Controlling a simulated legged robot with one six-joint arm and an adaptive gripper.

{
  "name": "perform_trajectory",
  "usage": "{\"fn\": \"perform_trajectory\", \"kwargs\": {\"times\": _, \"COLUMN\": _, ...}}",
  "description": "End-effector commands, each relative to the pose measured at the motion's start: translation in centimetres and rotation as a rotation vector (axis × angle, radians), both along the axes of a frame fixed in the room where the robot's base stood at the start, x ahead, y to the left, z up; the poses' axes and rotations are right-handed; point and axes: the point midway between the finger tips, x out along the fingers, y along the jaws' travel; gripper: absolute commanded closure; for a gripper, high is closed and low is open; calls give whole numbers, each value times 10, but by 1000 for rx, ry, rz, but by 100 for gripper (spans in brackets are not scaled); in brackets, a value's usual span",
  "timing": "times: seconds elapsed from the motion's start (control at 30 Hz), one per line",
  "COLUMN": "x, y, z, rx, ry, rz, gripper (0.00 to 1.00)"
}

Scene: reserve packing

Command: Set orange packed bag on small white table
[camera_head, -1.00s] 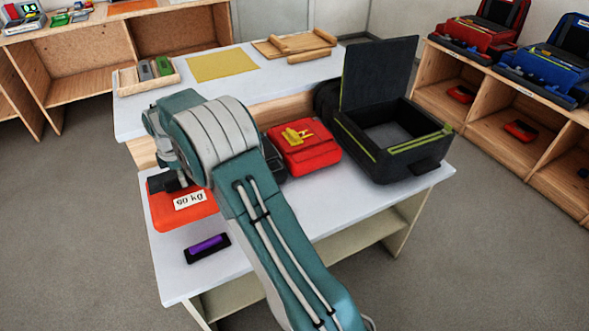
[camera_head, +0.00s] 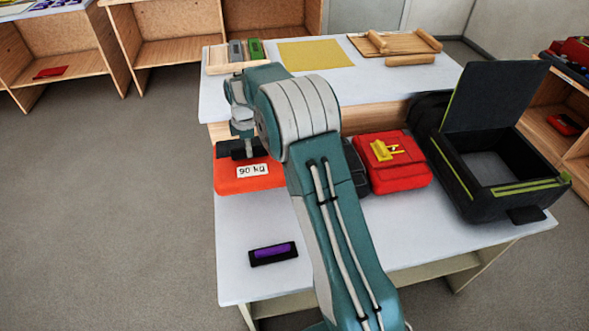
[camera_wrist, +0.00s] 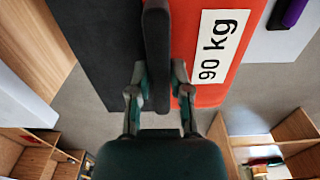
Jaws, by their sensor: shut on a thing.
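The orange bag (camera_head: 228,181) hangs under my gripper (camera_head: 241,148) at the left end of the white table (camera_head: 340,239) in the head view. It has a white "90 kg" label. In the wrist view the orange bag (camera_wrist: 193,45) fills the upper middle, with a dark panel beside it. My gripper (camera_wrist: 158,88) is shut on the bag's dark handle (camera_wrist: 157,45). The bag looks lifted, with grey floor showing past its end. My arm hides part of the tabletop.
A purple-and-black item (camera_head: 273,253) lies on the front tabletop. A red bag (camera_head: 405,178) with a yellow emblem and an open black case (camera_head: 470,205) stand to the right. The raised back shelf (camera_head: 340,88) holds a yellow mat (camera_head: 315,54) and wooden trays. Open floor lies left.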

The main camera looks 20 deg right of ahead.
Motion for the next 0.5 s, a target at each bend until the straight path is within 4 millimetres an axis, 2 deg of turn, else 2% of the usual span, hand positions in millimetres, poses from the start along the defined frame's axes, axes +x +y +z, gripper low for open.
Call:
{"fn": "perform_trajectory", "kwargs": {"times": 0.3, "x": 1, "y": 0, "z": -48, "rx": 0, "ry": 0, "rz": 0, "gripper": 100}}
{"fn": "perform_trajectory", "kwargs": {"times": 0.5, "x": 1, "y": 0, "z": -62, "rx": 0, "ry": -2, "rz": 0, "gripper": 100}}
